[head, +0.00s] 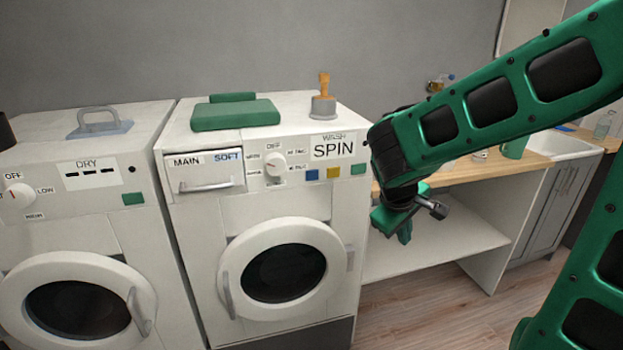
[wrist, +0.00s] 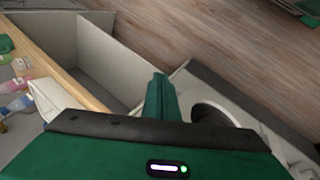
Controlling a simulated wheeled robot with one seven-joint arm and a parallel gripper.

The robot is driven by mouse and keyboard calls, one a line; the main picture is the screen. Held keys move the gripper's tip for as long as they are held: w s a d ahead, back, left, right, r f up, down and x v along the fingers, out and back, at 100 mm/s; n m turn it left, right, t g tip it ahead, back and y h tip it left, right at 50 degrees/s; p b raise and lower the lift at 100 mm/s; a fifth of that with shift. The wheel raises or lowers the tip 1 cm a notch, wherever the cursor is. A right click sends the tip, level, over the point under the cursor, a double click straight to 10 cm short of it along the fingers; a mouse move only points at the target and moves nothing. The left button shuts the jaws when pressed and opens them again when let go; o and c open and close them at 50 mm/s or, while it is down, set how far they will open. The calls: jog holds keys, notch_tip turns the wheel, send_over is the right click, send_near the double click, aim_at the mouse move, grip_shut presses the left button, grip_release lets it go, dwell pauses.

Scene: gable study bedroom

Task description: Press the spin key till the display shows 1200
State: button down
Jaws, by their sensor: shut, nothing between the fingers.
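The washer (head: 290,215) stands in the middle of the head view. Its display (head: 334,150) reads SPIN, with WASH printed above it; no number shows. Below are a blue key (head: 311,175), a yellow key (head: 334,172) and a green key (head: 358,169); I cannot read which is the spin key. A round dial (head: 275,164) sits left of them. My gripper (head: 404,236) is shut and empty, pointing down right of the washer front, apart from the keys and lower than them. In the wrist view its closed green fingers (wrist: 159,96) show beside the washer; the keys are not discernible there.
A dryer (head: 90,205) with a blank-dashed display stands left. A wooden counter (head: 500,162) with an open shelf is at right. The floor (head: 430,310) in front is clear.

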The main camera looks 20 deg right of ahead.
jog(key=w+a+r+n+t, duration=0.3)
jog(key=w+a, duration=0.3)
jog(key=a, duration=0.2)
jog(key=w+a+r+n+t+h, duration=0.1)
jog(key=w+a+r+n+t, duration=0.1)
jog(key=w+a+n, duration=0.4)
jog(key=shift+a+r+t+h, duration=0.3)
jog(key=shift+a+r+t, duration=0.1)
jog(key=shift+a+t, duration=0.45)
jog(key=shift+w, duration=0.1)
send_near(314, 180)
jog(key=shift+w+d+f, duration=0.65)
jog(key=shift+d+f, duration=0.1)
jog(key=shift+d, duration=0.05)
jog(key=shift+w+d+f, duration=0.65)
jog(key=shift+d+f, duration=0.15)
jog(key=shift+d, duration=0.05)
jog(key=shift+w, duration=0.15)
jog(key=shift+w+r, duration=0.1)
jog(key=shift+w, duration=0.1)
